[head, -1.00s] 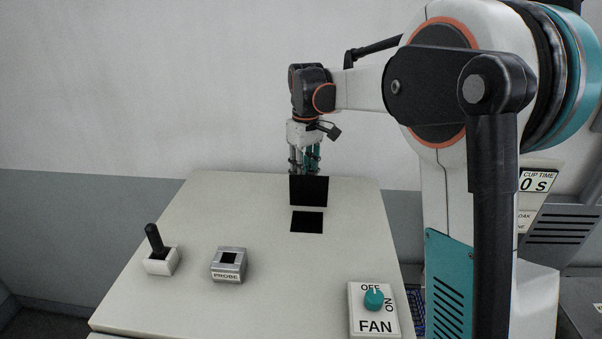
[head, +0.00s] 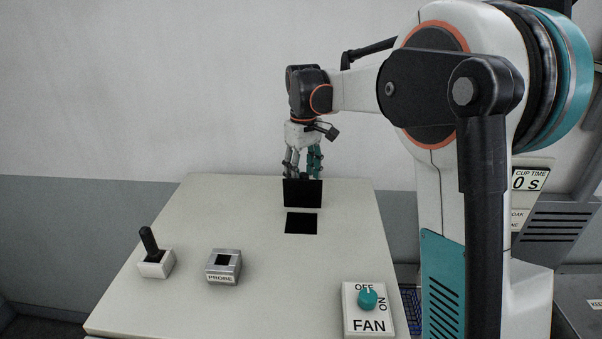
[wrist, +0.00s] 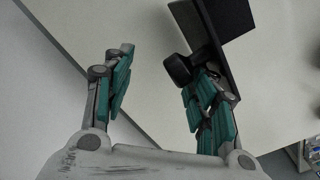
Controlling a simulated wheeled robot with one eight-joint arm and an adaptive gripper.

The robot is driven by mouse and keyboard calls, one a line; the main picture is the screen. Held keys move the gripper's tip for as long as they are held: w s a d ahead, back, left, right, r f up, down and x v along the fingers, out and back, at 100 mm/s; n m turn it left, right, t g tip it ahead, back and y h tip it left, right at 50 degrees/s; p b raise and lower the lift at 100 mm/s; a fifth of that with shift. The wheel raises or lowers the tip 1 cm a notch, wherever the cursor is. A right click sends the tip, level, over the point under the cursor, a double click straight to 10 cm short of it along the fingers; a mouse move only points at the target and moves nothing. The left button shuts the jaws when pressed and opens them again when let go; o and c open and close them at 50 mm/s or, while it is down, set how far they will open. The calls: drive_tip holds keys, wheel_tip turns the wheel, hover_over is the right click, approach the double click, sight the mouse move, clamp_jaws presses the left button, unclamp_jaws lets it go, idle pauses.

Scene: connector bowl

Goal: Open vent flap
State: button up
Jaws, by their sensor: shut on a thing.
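The vent flap (head: 303,193) is a black plate standing up at the back of a square dark opening (head: 301,223) in the pale panel. In the wrist view the flap (wrist: 222,35) is at the upper right, with a dark round knob (wrist: 179,69) on its near face. My gripper (head: 302,176) is at the flap's top edge, behind it in the head view. In the wrist view my gripper (wrist: 160,85) has its right finger against the knob and flap. A gap shows beside the left finger, so the contact there is unclear.
A wall rises behind. The panel around the opening is clear.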

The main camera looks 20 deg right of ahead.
drive_tip(key=shift+d, duration=0.15)
wheel_tip(320, 180, up, 12)
drive_tip(key=shift+a, duration=0.2)
idle(0.5)
